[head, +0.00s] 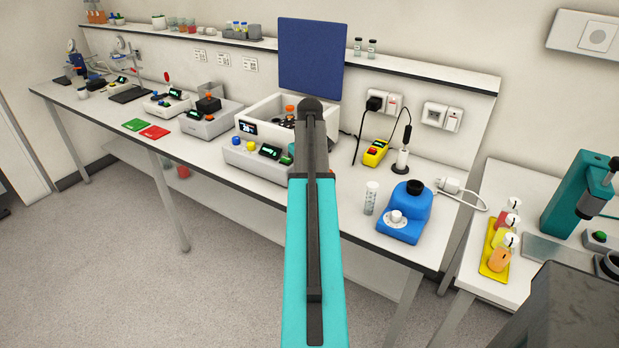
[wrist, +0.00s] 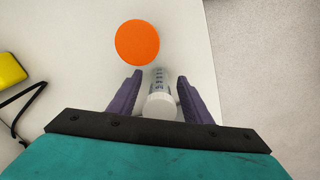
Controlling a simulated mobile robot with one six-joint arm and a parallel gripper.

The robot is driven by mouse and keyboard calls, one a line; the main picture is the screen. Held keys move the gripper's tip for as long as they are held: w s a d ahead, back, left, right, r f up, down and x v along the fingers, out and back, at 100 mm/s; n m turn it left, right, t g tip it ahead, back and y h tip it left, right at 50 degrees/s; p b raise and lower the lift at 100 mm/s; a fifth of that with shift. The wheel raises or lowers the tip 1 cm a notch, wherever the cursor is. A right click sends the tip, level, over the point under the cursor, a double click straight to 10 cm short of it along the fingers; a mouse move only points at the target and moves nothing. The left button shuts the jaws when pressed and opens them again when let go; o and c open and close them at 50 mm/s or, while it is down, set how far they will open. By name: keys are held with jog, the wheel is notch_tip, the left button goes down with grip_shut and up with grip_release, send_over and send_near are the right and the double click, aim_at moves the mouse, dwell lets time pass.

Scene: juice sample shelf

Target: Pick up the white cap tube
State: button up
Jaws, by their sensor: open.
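In the wrist view a clear tube with a white cap (wrist: 160,105) and dark print on its body lies between the two purple fingers of my gripper (wrist: 160,76). The gripper is open, and a narrow gap shows on each side of the tube. The cap end is nearest the camera. In the head view my teal arm hides the gripper. A clear tube with a pale top (head: 371,197) stands on the bench right of my arm; I cannot tell whether it is the same tube.
An orange disc (wrist: 137,42) lies just beyond the fingertips. A yellow device (wrist: 10,67) with a black cable is at left. The bench edge runs along the right, with floor beyond. In the head view a blue device (head: 408,213) stands right of the standing tube.

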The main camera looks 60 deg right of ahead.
jog(key=c, duration=1.1)
jog(key=shift+o, duration=0.2)
jog(key=shift+r, duration=0.15)
jog(key=shift+r+p, duration=1.5)
jog(key=shift+r, duration=0.3)
jog(key=a+r+p, duration=0.1)
jog(key=a+p, duration=0.3)
jog(key=a, duration=1.2)
jog(key=shift+w, duration=0.15)
jog(key=shift+w, duration=0.1)
